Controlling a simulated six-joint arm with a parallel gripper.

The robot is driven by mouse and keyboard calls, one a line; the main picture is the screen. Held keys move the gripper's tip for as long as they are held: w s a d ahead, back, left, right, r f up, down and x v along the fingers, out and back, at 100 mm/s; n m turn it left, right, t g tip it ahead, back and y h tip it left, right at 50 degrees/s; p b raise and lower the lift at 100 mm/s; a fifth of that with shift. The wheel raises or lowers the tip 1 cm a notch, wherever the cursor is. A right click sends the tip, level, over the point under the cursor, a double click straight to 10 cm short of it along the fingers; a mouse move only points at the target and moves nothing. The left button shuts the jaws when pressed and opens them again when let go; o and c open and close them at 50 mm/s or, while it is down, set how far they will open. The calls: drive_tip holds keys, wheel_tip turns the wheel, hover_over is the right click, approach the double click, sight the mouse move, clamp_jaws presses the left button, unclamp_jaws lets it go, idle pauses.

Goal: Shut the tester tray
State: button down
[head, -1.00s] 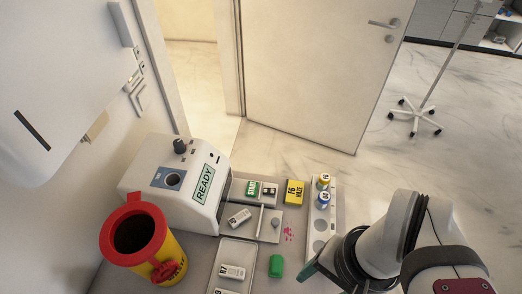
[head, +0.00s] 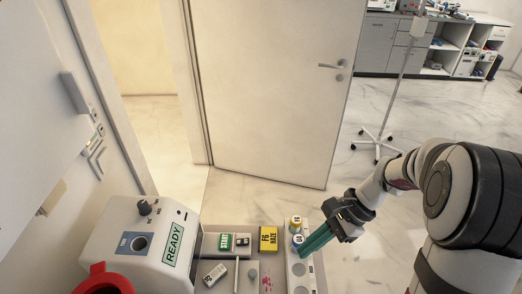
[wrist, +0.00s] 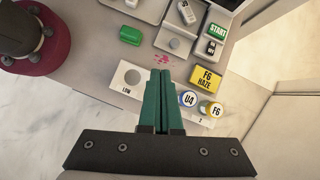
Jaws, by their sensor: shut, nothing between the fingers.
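The white tester (head: 150,240) stands at the left with a green READY screen. Its tray (head: 246,282) sticks out to the right, with a grey round knob (head: 252,273) on its front; the lower part is cut off by the picture edge. The wrist view also shows the knob (wrist: 174,43) on the tray's pale front plate. My gripper (head: 303,249) has green fingers, shut and empty. It is over the vial rack (head: 300,283), to the right of the knob and apart from it. In the wrist view the fingers cover part of the rack.
Vials U4 (wrist: 187,99) and F6 (wrist: 215,106) stand in the rack close beside my fingers. A yellow F6 HAZE box (head: 268,239), a START block (head: 224,242) and a white labelled piece (head: 215,274) lie nearby. A red-rimmed bin (head: 102,279) is at lower left.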

sight(216, 272)
drive_tip(key=w+f, duration=0.1)
drive_tip(key=w+d+f+m, duration=0.1)
drive_tip(key=f, duration=0.1)
drive_tip(key=f+m+y, duration=0.1)
drive_tip(key=shift+w+d+f, duration=0.35)
drive_tip(key=shift+w+f, duration=0.05)
drive_tip(key=x, duration=0.8)
drive_tip(key=shift+a+f, duration=0.15)
drive_tip(key=shift+a, duration=0.1)
drive_tip(key=a, duration=0.1)
drive_tip(key=a+f, duration=0.1)
drive_tip(key=a, duration=0.1)
drive_tip(key=shift+s+a+f, duration=0.1)
drive_tip(key=shift+s+a, duration=0.15)
drive_tip(key=shift+a, duration=0.45)
drive_tip(key=a, duration=1.1)
